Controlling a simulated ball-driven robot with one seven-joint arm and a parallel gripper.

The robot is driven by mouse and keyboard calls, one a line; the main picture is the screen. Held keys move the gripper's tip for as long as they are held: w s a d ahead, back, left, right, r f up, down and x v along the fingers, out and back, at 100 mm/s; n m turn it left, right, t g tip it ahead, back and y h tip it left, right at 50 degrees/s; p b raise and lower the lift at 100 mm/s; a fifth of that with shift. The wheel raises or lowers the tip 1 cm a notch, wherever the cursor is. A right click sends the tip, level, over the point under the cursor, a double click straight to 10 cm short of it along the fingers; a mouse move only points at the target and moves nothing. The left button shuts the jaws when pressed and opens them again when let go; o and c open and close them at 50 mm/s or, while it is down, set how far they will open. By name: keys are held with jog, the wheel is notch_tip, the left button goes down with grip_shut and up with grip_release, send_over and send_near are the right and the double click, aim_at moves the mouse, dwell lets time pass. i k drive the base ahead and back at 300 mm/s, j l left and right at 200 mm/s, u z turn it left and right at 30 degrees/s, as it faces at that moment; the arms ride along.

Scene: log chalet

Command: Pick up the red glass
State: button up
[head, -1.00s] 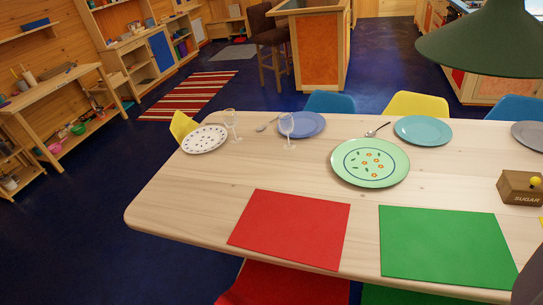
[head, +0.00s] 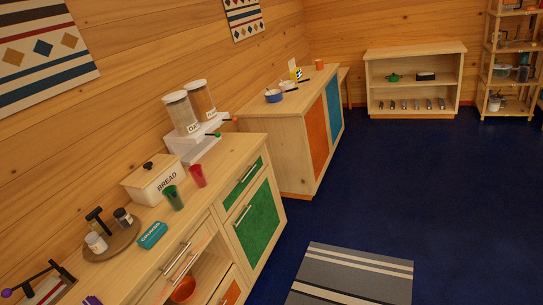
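The red glass (head: 197,176) stands upright on the wooden counter (head: 222,166), just right of the white bread box (head: 153,180). A green glass (head: 173,197) stands close in front of it, to its lower left. The red glass is in plain sight, with nothing covering it. My gripper does not show in the head view, so its state and its place relative to the glass are not visible.
A cereal dispenser (head: 190,113) stands behind the red glass. A round tray (head: 110,240) with jars and a blue box (head: 152,235) lie nearer on the counter. A grey striped rug (head: 352,275) lies on open blue floor (head: 400,190) at right.

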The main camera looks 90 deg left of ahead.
aim_at(196, 172)
jog(key=u, duration=4.7)
jog(key=z, duration=1.7)
jog(key=i+l, duration=0.1)
jog(key=i, duration=0.35)
jog(key=i+l+u, duration=0.1)
jog(key=i, duration=0.35)
jog(key=i+l+u, duration=0.1)
jog(key=i, duration=0.3)
jog(key=l, duration=0.1)
